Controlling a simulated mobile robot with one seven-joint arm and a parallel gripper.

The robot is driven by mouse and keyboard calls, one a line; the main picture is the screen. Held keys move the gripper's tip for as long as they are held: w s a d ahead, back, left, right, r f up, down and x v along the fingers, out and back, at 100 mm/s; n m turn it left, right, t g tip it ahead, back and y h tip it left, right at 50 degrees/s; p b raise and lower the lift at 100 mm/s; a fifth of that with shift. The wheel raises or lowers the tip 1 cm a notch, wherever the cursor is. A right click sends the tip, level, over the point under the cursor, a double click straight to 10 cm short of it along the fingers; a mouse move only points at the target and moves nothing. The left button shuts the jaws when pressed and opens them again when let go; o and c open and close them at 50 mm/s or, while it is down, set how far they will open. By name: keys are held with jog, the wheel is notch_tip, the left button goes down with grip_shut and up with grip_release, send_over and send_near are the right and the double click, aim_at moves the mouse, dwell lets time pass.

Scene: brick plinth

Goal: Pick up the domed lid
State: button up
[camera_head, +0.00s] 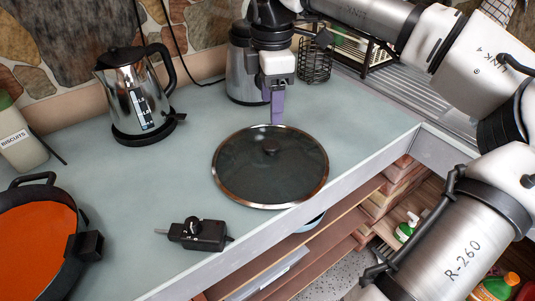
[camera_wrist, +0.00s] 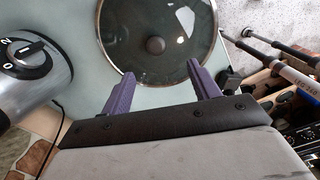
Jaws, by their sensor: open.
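The domed lid (camera_head: 252,176) is dark glass with a copper-coloured rim and a small dark knob (camera_head: 271,147). It lies flat near the front edge of the counter, knob up. My gripper (camera_head: 276,118) is above and behind the lid, with its purple fingers pointing down, apart from it. In the wrist view the fingers (camera_wrist: 160,80) are spread with nothing between them. The lid (camera_wrist: 185,55) and its knob (camera_wrist: 155,44) show beyond the fingertips there.
A steel kettle (camera_head: 140,95) stands at the back left. An orange-filled pan (camera_head: 35,235) is at the left front, and a black device (camera_head: 203,234) lies near the front edge. A steel appliance (camera_head: 243,75) stands behind my gripper. A wire basket (camera_head: 316,62) stands at the back right.

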send_over(271, 143)
jog(key=f, duration=0.6)
jog(key=shift+s+p, duration=0.35)
jog(key=shift+s, duration=0.05)
jog(key=shift+w+f+p, duration=0.2)
jog(key=shift+f+p, duration=0.25)
jog(key=shift+f, duration=0.85)
jog(key=shift+w+f+p, duration=0.15)
jog(key=shift+f+p, duration=0.25)
jog(key=shift+f, duration=0.85)
grip_shut()
jog(key=shift+r, duration=0.1)
